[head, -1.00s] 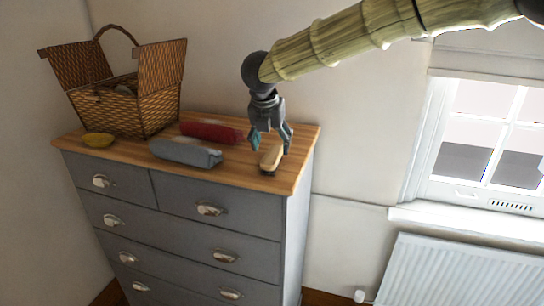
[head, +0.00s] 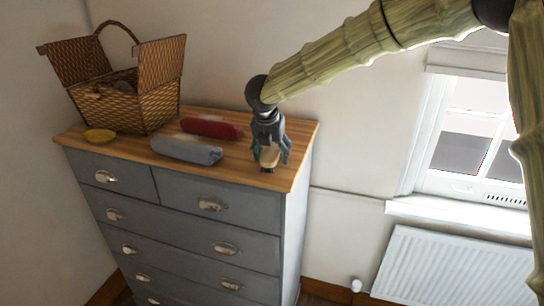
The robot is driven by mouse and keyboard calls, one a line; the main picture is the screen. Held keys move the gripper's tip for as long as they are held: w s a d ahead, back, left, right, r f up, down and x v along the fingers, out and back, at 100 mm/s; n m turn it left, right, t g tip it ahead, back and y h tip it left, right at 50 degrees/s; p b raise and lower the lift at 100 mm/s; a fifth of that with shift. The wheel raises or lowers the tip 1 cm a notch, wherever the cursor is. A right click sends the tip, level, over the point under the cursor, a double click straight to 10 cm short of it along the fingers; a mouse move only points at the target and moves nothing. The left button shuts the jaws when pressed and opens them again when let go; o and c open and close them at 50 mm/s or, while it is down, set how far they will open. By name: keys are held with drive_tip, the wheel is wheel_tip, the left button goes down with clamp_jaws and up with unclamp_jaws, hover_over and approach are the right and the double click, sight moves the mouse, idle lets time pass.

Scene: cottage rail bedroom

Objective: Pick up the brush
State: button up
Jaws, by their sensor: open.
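The brush (head: 269,158), with a pale wooden back and a dark underside, lies on the wooden top of the grey chest of drawers (head: 232,176), near its right front corner. My gripper (head: 271,155) is open and points down over the brush. Its fingers show on either side of the brush, partly covering it. I cannot tell whether they touch it.
A grey rolled cloth (head: 187,150) and a red rolled cloth (head: 211,128) lie left of the brush. A yellow dish (head: 99,136) and an open wicker basket (head: 122,105) stand farther left. A window (head: 470,140) and radiator (head: 455,265) are at right.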

sight(273, 149)
drive_tip(key=shift+f, duration=0.3)
drive_tip(key=shift+c, duration=0.5)
drive_tip(key=c, duration=1.1)
drive_tip(key=shift+o, duration=0.2)
drive_tip(key=shift+r, duration=0.15)
drive_tip(key=shift+r, duration=0.25)
wheel_tip(273, 149, up, 3)
drive_tip(key=shift+f+b, duration=0.2)
drive_tip(key=shift+b, duration=0.9)
drive_tip(key=shift+s+r, duration=0.1)
drive_tip(key=shift+r, duration=0.15)
drive_tip(key=s+r+b, duration=0.1)
drive_tip(key=s+b, duration=0.5)
drive_tip(key=s, duration=0.9)
drive_tip(key=shift+s+a+r+b, duration=0.25)
drive_tip(key=shift+s+r+b, duration=0.1)
drive_tip(key=shift+s, duration=0.05)
